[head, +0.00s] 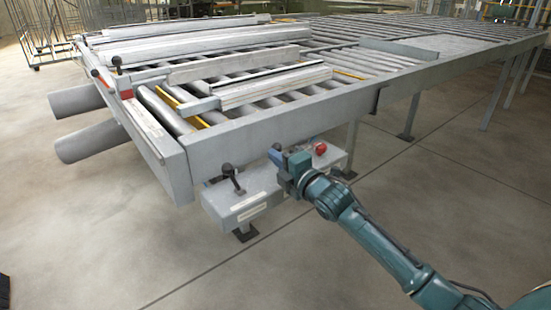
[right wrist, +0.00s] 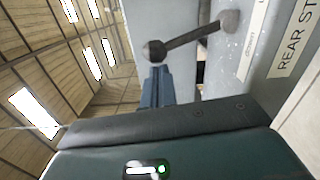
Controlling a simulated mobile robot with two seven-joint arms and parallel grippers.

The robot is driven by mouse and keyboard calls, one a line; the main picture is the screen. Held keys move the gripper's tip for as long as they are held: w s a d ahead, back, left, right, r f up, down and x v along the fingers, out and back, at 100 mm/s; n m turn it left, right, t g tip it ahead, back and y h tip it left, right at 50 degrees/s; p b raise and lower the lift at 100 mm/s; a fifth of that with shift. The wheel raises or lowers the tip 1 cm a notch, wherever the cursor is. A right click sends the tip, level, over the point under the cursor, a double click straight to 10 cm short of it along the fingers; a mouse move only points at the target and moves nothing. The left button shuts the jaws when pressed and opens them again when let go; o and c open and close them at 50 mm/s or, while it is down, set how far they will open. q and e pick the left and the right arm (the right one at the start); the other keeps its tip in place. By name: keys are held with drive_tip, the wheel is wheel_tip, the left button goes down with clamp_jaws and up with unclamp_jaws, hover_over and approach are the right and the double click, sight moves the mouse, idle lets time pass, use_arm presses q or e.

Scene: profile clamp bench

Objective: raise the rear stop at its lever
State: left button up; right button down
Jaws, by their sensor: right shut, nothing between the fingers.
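The rear stop lever shows in the right wrist view as a metal rod with a dark ball knob (right wrist: 155,50). Its pivot is on a grey panel beside a label reading "REAR ST" (right wrist: 292,42), cut off by the frame. In the head view its knob (head: 277,147) is small and close to my gripper, the rod mostly hidden. My right gripper (head: 274,156) is shut and empty at the control box. In the right wrist view its blue fingers (right wrist: 156,75) end just short of the knob; contact cannot be told. My left gripper is not in view.
The control box (head: 250,190) hangs under the roller bench. A second black-knobbed lever (head: 228,173) stands at its left end and a red button (head: 320,148) to the right of my gripper. Metal profiles (head: 240,68) lie on the rollers. The floor in front is clear.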

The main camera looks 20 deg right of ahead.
drive_tip(key=shift+w+d+r+m+p, duration=0.25)
drive_tip(key=shift+d+r+m+p, duration=0.4)
drive_tip(key=shift+p, duration=0.3)
drive_tip(key=shift+w+d+r+m+p, duration=0.1)
drive_tip(key=shift+w+d+m+p, duration=0.05)
drive_tip(key=shift+d+m+p, duration=0.4)
drive_tip(key=shift+w+d+r+m+p, duration=0.15)
drive_tip(key=shift+d+m+p, duration=0.2)
drive_tip(key=shift+m, duration=0.35)
drive_tip(key=shift+d+f+m, duration=0.1)
drive_tip(key=shift+d+m, duration=0.05)
drive_tip(key=shift+m, duration=0.15)
drive_tip(key=shift+w+d+m+p, duration=0.25)
drive_tip(key=shift+d+m+p, duration=0.25)
drive_tip(key=shift+m, duration=0.1)
drive_tip(key=shift+w+d+m, duration=0.1)
drive_tip(key=shift+d+m, duration=0.15)
drive_tip(key=shift+m, duration=0.15)
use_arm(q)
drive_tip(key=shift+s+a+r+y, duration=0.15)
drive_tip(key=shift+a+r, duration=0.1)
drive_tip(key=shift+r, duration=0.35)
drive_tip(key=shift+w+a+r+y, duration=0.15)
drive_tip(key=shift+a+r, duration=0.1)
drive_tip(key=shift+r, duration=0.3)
use_arm(e)
drive_tip(key=shift+d+m, duration=0.2)
drive_tip(key=shift+m, duration=0.1)
